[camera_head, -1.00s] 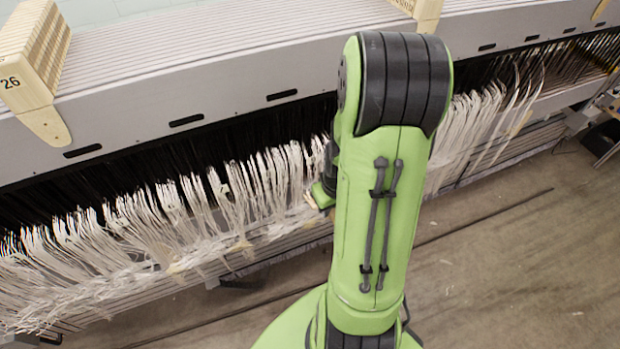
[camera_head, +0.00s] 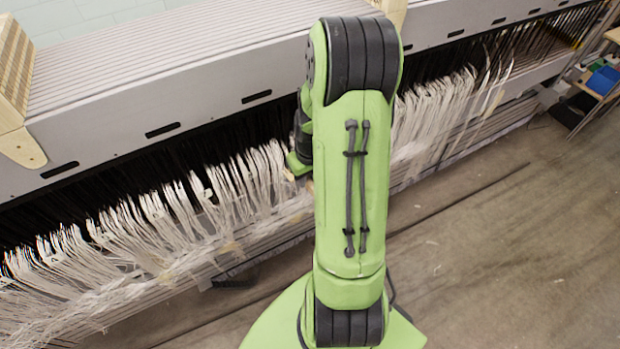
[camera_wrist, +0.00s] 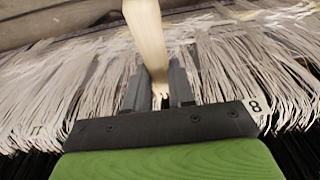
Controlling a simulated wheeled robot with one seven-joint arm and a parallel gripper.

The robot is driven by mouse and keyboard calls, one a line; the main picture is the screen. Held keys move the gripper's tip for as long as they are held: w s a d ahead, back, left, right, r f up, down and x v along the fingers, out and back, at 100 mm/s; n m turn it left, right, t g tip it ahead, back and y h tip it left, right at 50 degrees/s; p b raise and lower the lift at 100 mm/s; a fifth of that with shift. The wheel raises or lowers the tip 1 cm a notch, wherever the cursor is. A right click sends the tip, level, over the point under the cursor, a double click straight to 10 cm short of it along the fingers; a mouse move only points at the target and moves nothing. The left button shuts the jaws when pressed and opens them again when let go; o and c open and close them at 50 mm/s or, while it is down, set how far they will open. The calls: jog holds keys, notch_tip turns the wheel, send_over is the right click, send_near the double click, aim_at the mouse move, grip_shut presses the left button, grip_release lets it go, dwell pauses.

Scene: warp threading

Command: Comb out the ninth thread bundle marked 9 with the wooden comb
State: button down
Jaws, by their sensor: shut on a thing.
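In the wrist view, my gripper (camera_wrist: 158,88) is shut on the pale wooden comb (camera_wrist: 147,35), which extends from between the fingers toward the top edge. Its teeth cannot be made out clearly. White thread bundles (camera_wrist: 215,70) hang behind and on both sides of the fingers. A tag marked 8 (camera_wrist: 255,106) shows just right of the gripper's dark mount. I cannot read a 9 anywhere, so I cannot tell which bundle is the ninth.
A long grey loom frame (camera_head: 200,115) with dark upper threads (camera_head: 100,190) runs across the head view. A wooden block (camera_head: 12,70) sits at its left. A shelf with blue bins (camera_head: 603,80) stands far right. The brown floor (camera_head: 480,260) in front is mostly open.

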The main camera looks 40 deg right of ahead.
jog(key=shift+w+d, duration=0.25)
jog(key=shift+w, duration=0.45)
dwell(0.5)
notch_tip(320, 180, down, 25)
jog(key=w+b, duration=0.1)
jog(key=b, duration=2.1)
jog(key=shift+d, duration=0.15)
